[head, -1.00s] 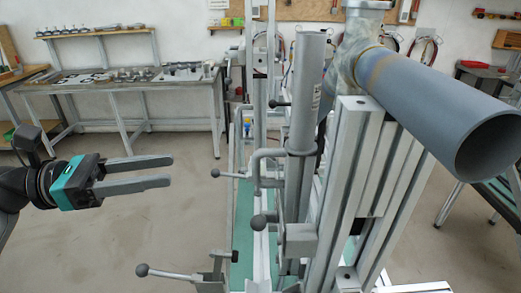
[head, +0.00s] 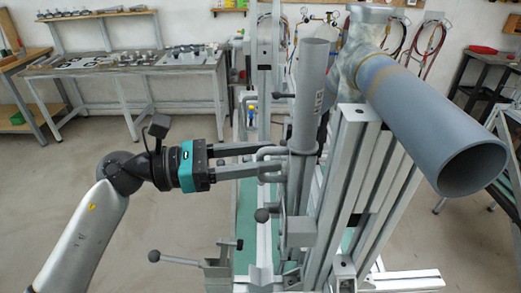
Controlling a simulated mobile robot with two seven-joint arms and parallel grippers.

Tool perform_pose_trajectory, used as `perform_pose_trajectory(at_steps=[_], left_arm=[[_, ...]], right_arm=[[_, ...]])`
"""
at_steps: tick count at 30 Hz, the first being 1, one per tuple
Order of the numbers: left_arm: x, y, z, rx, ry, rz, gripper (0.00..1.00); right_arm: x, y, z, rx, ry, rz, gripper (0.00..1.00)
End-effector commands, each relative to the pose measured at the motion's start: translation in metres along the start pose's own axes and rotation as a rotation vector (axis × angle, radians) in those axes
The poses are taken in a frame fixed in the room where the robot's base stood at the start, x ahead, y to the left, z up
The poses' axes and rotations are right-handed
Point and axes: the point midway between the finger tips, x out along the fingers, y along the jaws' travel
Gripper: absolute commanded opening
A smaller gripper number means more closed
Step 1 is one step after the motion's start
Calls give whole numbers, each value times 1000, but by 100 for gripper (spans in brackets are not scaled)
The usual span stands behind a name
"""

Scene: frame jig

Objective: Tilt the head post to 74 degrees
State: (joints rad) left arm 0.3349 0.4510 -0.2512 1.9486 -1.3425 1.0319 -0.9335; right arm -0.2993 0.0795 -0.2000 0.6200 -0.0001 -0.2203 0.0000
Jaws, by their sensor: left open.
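An upright grey round post (head: 310,95), likely the head post, stands in the middle of the jig, close to vertical. A bent grey bar handle (head: 268,152) sticks out from its left side. My left gripper (head: 276,163) is open and comes in level from the left. Its two fingers reach the handle beside the post, one finger above the other. The handle appears to lie between or just behind the fingertips; I cannot tell whether they touch it. My right gripper is not in view.
A large grey tube (head: 430,125) slants toward me at the upper right. Aluminium profiles (head: 345,190) stand right of the post. Ball-ended levers (head: 180,258) sit low at the left of the jig. A workbench (head: 130,75) stands behind; the floor at left is open.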

Motion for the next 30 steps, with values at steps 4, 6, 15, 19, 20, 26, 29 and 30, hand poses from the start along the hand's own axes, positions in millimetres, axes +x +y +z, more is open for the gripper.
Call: perform_pose_trajectory(at_steps=[4, 6, 15, 19, 20, 26, 29, 30], left_arm=[[3, 0, 0, 0, 1, 0, 47], [3, 0, 0, 0, 1, 0, 47], [2, 0, 0, 0, 1, 0, 24], [2, 0, 0, 0, 0, 1, 9], [2, 0, 0, 0, 0, 1, 6], [2, 1, 0, 0, 0, 3, 0], [2, 1, 0, 0, -1, 4, 0], [2, 1, 0, 0, -1, 4, 0]], right_arm=[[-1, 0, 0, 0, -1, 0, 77], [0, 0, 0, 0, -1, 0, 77], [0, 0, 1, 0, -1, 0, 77], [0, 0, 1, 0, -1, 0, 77], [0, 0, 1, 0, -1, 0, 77], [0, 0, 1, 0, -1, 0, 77], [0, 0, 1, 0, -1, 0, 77], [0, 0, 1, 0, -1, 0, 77]])
